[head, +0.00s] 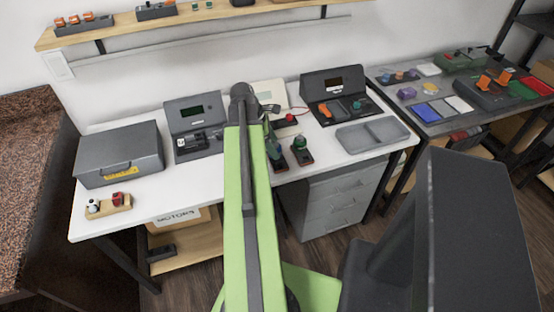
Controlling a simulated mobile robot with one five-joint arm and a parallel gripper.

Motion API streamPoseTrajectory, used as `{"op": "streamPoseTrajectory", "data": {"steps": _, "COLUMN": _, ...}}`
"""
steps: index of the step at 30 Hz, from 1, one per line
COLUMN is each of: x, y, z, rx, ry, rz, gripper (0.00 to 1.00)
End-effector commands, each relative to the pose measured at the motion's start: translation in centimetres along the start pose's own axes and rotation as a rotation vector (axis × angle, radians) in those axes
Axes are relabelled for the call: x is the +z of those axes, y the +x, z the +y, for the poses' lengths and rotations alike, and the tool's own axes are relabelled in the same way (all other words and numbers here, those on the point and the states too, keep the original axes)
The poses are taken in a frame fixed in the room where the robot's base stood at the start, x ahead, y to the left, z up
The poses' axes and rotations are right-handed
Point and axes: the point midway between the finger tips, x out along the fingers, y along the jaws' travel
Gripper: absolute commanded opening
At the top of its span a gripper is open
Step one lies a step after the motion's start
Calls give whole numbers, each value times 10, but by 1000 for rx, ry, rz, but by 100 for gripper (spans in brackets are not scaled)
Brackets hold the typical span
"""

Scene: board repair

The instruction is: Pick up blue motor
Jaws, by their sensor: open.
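I cannot make out a blue motor for certain. A box labelled MOTORS (180,217) is on the wooden shelf below the white table, mostly hidden by the tabletop. A small wooden holder (108,206) with a white-and-black part and a red part sits at the table's front left. My green arm reaches over the middle of the white table. My gripper (269,109) is at its far end, small and partly hidden behind the arm, with its jaws open. I see nothing held in it.
The white table (160,205) carries a grey case (118,154), two dark devices with screens (196,122) (335,85), dark stands with green parts (301,152) and a grey tray (372,134). Drawers (343,203) stand below. A dark table (450,122) at right holds coloured pieces.

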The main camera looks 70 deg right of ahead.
Motion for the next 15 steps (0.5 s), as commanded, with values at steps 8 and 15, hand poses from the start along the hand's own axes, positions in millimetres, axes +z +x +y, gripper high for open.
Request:
{"op": "streamPoseTrajectory", "data": {"steps": 8, "x": -1, "y": 19, "z": 0, "rx": 0, "ry": -2, "rz": 0, "gripper": 71}}
{"op": "streamPoseTrajectory", "data": {"steps": 15, "x": -1, "y": 18, "z": 0, "rx": 0, "ry": -2, "rz": 0, "gripper": 48}}
